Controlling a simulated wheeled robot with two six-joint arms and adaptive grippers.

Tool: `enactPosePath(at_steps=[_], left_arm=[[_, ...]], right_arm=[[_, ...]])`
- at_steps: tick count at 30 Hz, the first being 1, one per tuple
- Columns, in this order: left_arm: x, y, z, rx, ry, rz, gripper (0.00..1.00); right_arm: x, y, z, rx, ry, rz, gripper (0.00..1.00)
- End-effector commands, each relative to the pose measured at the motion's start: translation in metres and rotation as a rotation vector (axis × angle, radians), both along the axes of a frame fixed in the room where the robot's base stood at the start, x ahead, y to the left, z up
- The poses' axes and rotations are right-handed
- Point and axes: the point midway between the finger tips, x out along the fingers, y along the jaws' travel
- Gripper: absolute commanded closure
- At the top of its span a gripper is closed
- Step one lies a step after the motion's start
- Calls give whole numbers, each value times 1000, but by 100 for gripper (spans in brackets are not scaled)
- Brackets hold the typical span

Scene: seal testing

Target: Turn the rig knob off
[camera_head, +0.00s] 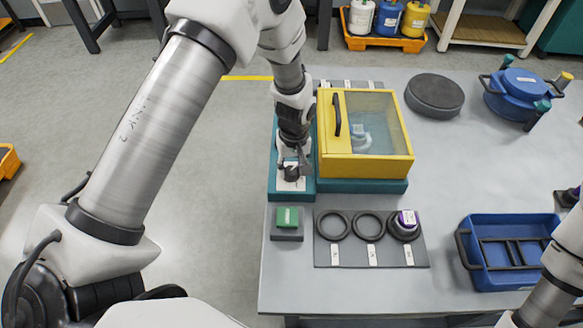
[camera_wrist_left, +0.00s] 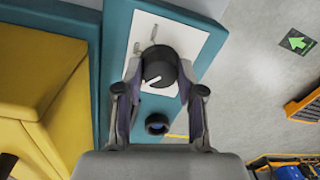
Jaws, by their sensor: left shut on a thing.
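The rig knob (camera_wrist_left: 160,66) is black and round, with a white pointer line that slants to the lower left in the left wrist view. It sits on a white plate (camera_wrist_left: 187,35) on the teal rig panel (camera_wrist_left: 116,30). My left gripper (camera_wrist_left: 159,75) has one finger on each side of the knob and is shut on it. In the head view, my left gripper (camera_head: 293,171) reaches down onto the panel and hides most of the knob. My right arm enters at the lower right, but its gripper is out of view.
A yellow box with a clear lid (camera_head: 365,157) stands right beside the panel. In front are a green block (camera_head: 287,217) and a grey mat (camera_head: 340,254) with rings. A blue crate (camera_head: 512,219) stands at right. The table's front left is clear.

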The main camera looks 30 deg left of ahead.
Motion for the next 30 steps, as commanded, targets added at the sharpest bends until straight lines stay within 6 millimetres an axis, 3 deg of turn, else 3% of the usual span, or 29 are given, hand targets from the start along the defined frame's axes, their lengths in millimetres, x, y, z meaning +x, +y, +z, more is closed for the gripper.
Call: enactPosePath(at_steps=[12,27,28,30], left_arm=[[-2,0,-2,0,5,188,97],[-1,0,-2,0,4,207,97],[-1,0,-2,0,4,207,55],[-1,0,-1,0,4,207,36]], right_arm=[[0,0,-2,0,0,0,60],[0,0,-2,0,0,0,60],[0,0,-2,0,0,0,60],[0,0,-2,0,0,0,60]])
